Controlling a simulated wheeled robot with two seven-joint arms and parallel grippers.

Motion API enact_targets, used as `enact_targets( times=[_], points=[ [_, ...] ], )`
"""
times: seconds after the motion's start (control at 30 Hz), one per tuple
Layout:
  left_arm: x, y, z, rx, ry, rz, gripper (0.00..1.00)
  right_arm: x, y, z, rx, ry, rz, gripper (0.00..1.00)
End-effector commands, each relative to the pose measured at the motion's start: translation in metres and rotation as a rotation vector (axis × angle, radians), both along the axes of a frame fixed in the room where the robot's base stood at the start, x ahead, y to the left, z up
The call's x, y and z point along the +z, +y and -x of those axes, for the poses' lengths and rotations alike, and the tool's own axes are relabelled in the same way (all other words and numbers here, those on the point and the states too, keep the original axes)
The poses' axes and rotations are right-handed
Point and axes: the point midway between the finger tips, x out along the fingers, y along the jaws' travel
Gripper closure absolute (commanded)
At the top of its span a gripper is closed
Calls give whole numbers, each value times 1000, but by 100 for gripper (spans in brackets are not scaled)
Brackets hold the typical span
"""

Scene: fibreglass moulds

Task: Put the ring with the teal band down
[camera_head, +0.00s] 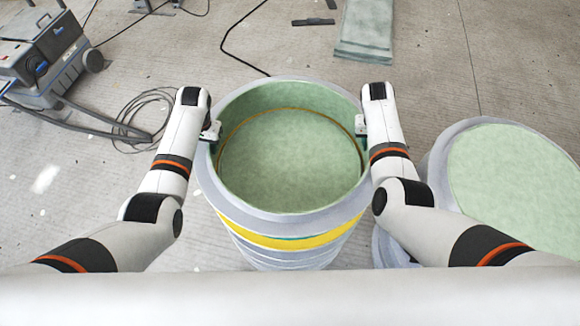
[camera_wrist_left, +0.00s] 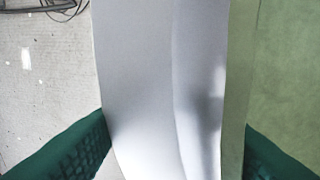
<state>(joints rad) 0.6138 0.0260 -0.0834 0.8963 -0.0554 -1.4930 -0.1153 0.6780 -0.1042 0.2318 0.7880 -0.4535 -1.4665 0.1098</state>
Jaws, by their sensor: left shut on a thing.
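A large round ring, grey outside and pale green inside, tops a stack in the head view; its grey rim (camera_head: 290,222) faces me. A yellow band (camera_head: 250,236) runs around the front below the rim, with a thin teal strip (camera_head: 290,239) beside it. I cannot tell which piece carries the teal. My left gripper (camera_head: 211,131) is shut on the ring's left wall. In the left wrist view its green fingers (camera_wrist_left: 172,150) straddle the grey wall (camera_wrist_left: 150,80). My right gripper (camera_head: 360,125) is at the right rim; its fingers are too small to read.
Another round green-topped mould (camera_head: 520,175) stands close on the right. A grey-blue machine (camera_head: 50,55) with a hose and a coiled cable (camera_head: 145,115) lies on the left floor. A green sheet (camera_head: 366,28) lies at the back. The floor just behind the stack is mostly clear.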

Motion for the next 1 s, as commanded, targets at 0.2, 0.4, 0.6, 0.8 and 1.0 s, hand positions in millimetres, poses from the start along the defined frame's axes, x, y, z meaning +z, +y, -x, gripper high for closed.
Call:
enact_targets(
  times=[0.2, 0.4, 0.6, 0.8, 1.0],
  points=[
    [-6, -7, -1, -8, -3, 14, 40, -8, 3, 1, 2, 1, -3, 39],
    [-6, -4, -1, -3, -1, 8, 30, -8, 2, 0, 1, 1, -2, 29],
    [-4, -2, 0, -2, -2, 5, 30, -7, 1, 0, 0, 0, -1, 29],
    [22, -5, 0, -2, -5, 6, 30, -7, 0, 0, 0, 0, 0, 29],
    [67, -11, 0, -3, -7, 7, 30, -7, 0, 0, 0, 0, 0, 29]
  ],
)
